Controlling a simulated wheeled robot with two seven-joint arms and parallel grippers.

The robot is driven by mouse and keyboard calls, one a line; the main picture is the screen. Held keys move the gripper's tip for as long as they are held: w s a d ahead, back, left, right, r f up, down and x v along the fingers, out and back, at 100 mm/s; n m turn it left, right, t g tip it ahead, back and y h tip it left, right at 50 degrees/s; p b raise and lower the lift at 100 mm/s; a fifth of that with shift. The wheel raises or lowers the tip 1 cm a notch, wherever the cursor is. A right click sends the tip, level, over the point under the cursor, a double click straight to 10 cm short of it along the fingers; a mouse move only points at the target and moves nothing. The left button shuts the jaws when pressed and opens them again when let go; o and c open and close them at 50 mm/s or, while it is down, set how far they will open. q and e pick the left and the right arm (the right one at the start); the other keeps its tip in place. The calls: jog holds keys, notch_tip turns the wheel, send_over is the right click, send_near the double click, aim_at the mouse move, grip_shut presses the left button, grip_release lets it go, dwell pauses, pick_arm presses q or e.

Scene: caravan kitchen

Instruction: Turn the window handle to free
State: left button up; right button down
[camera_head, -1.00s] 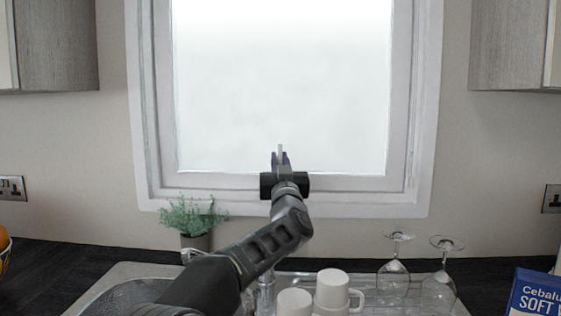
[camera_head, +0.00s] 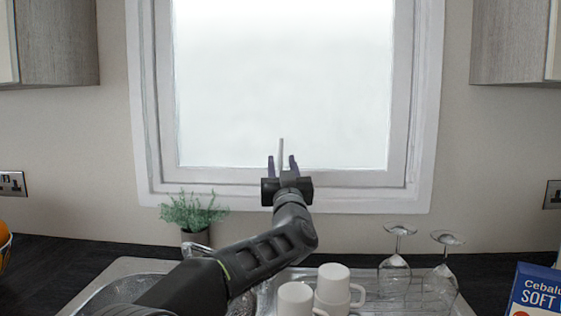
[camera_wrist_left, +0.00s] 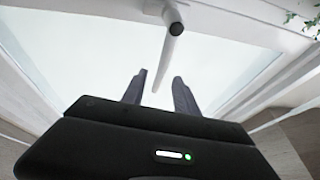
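The window handle (camera_head: 281,152) is a thin pale lever standing upright at the bottom of the white window frame (camera_head: 340,178). In the left wrist view the handle (camera_wrist_left: 166,58) shows as a white bar with a dark round end at its base. My left gripper (camera_head: 281,163) is open, with its two dark fingers apart on either side of the handle. In the left wrist view the handle's tip lies between the fingers (camera_wrist_left: 157,88), with gaps on both sides. The handle's base is hidden behind the gripper in the head view. My right gripper is not in view.
A potted plant (camera_head: 195,214) stands left of my arm by the wall. White mugs (camera_head: 333,284) and upturned glasses (camera_head: 394,275) stand on the sink drainer at the right. A blue box (camera_head: 540,292) stands at the far right.

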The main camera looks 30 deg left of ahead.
pick_arm(q)
jog(key=shift+v, duration=1.9)
